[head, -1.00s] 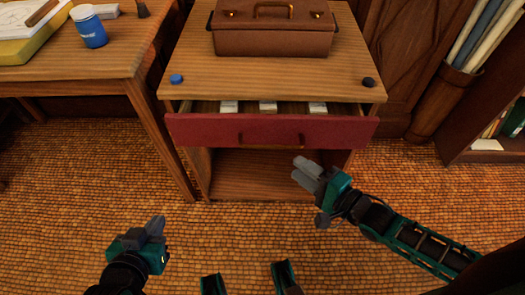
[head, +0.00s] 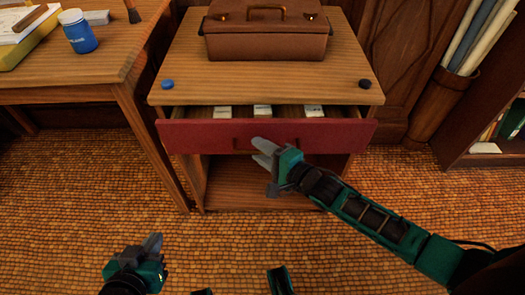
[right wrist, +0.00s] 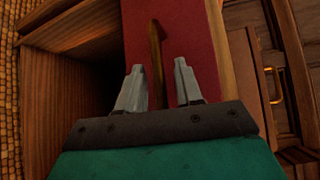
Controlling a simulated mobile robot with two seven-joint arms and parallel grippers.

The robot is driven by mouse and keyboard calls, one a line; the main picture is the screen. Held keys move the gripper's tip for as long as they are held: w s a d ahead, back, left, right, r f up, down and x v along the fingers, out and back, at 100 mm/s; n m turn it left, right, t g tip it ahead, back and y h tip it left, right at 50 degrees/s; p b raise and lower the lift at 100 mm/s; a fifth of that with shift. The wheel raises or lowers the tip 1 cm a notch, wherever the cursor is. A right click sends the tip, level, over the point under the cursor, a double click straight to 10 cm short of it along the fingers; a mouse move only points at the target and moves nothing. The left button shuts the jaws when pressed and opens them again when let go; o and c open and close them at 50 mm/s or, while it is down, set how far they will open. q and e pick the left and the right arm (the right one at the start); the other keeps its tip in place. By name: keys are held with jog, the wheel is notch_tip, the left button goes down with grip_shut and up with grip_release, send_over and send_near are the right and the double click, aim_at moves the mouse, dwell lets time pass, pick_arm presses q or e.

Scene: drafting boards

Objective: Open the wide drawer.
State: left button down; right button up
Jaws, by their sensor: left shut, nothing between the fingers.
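The wide drawer (head: 200,137) has a dark red front and stands partly open under the wooden cabinet top. Its brass bar handle (right wrist: 156,45) is partly covered by my right gripper (head: 257,149) in the head view. In the right wrist view, my right gripper (right wrist: 159,67) is open, with one finger on each side of the handle's line. Whether the fingers touch the handle cannot be told. My left gripper (head: 153,243) is shut and empty, low over the floor at the left, away from the drawer.
Three pale boxes, one of them a white box (head: 262,111), lie in the drawer. A brown toolbox (head: 265,40), a blue knob (head: 167,85) and a black knob (head: 364,85) are on the cabinet top (head: 270,80). A table (head: 70,92) stands left. Floor in front is clear.

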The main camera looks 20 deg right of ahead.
jog(key=shift+c, duration=0.2)
grip_shut()
dwell(0.3)
